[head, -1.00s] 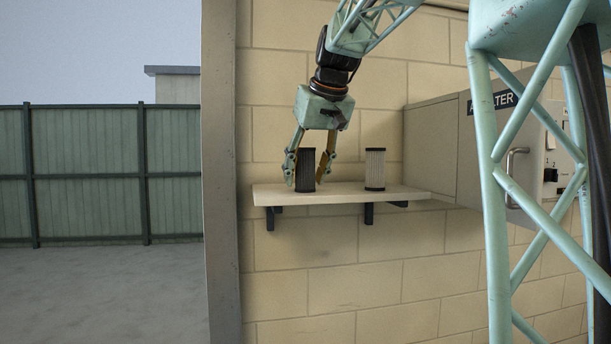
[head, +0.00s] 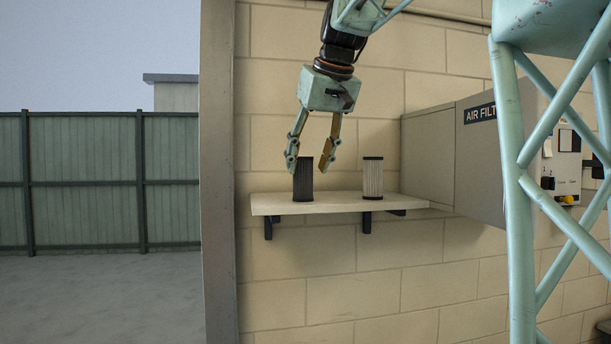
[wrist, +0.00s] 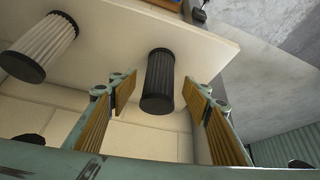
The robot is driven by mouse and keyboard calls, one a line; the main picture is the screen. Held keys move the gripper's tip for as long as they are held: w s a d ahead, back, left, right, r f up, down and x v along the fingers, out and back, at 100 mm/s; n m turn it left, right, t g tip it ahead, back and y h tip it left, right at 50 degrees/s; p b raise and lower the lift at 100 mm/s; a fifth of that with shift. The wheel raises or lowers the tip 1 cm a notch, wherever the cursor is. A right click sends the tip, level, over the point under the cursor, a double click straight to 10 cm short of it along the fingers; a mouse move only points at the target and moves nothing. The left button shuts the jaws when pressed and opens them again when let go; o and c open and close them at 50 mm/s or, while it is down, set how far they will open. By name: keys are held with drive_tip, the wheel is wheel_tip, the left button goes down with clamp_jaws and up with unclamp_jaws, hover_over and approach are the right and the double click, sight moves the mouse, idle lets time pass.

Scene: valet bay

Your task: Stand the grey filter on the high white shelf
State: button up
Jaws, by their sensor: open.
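The grey filter (head: 303,180) is a dark pleated cylinder. It stands upright near the left end of the white shelf (head: 335,206). My gripper (head: 309,165) is open and empty. Its fingers point down, with the tips around the filter's upper part in the head view. In the wrist view the grey filter (wrist: 159,82) lies between and beyond the open fingers of my gripper (wrist: 160,97), with clear space on both sides.
A second filter, with white pleats and dark caps (head: 372,178), stands upright to the right on the same shelf. A grey cabinet marked "AIR FILT" (head: 480,150) is on the wall further right. Brick wall lies behind; the shelf between the filters is clear.

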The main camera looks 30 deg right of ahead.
drive_tip(key=shift+v, duration=2.7)
